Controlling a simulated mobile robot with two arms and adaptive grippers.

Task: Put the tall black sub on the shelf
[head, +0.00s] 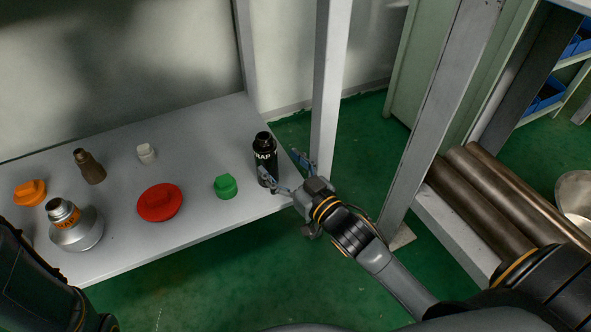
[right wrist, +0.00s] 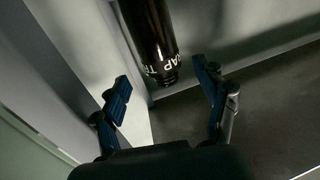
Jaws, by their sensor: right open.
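The tall black sub, a black bottle with white lettering (head: 265,158), stands upright near the right end of the grey shelf (head: 215,225). My right gripper (head: 285,170) is open just right of the bottle, at the shelf's edge. One finger shows in front of the bottle's lower part, the other to its right. In the right wrist view the bottle (right wrist: 150,30) is between and beyond the open fingers (right wrist: 165,85), and the gripper is not closed on it. Whether a finger touches it, I cannot tell. My left gripper is not in view.
A grey post (head: 328,90) rises behind my right gripper. Pipes (head: 500,200) lie right.

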